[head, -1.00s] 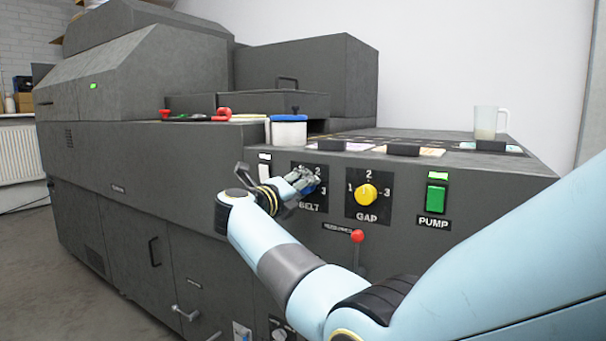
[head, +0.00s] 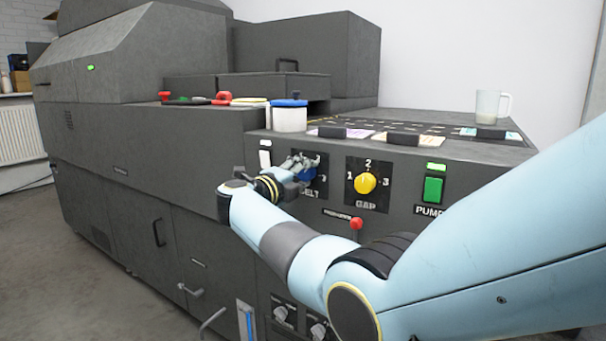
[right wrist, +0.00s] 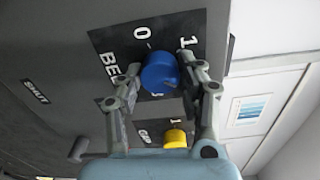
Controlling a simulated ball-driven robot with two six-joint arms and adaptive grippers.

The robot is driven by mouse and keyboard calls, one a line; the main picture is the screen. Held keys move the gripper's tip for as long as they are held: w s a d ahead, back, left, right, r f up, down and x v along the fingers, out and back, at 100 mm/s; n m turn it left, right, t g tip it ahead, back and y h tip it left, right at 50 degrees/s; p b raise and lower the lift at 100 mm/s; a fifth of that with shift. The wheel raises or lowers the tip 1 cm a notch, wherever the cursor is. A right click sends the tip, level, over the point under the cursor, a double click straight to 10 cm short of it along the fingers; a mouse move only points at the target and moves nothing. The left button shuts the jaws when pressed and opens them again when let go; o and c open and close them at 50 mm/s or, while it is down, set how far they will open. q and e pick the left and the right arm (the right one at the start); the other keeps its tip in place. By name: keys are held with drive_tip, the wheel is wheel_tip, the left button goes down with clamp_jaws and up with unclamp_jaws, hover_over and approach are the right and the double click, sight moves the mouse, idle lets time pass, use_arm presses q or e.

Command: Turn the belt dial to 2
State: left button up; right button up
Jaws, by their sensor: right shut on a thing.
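The belt dial is a blue knob (head: 306,175) on a black plate marked BELT, on the grey machine's front panel. In the head view my right gripper (head: 305,163) covers much of the dial and its numbers. In the right wrist view the blue knob (right wrist: 160,72) sits between the two fingers of my right gripper (right wrist: 159,66), which is shut on it. The marks 0 and 1 show beside the knob there. I cannot tell which number the dial points to. My left gripper is not in view.
Right of the dial are the yellow GAP dial (head: 365,183) and the green PUMP switch (head: 433,189). A red-knobbed lever (head: 356,223) sticks out below.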

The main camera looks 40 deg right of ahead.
drive_tip(key=o, duration=1.2)
drive_tip(key=shift+c, duration=0.2)
drive_tip(key=shift+a, duration=0.15)
drive_tip(key=v, duration=0.7)
drive_tip(key=shift+a, duration=0.2)
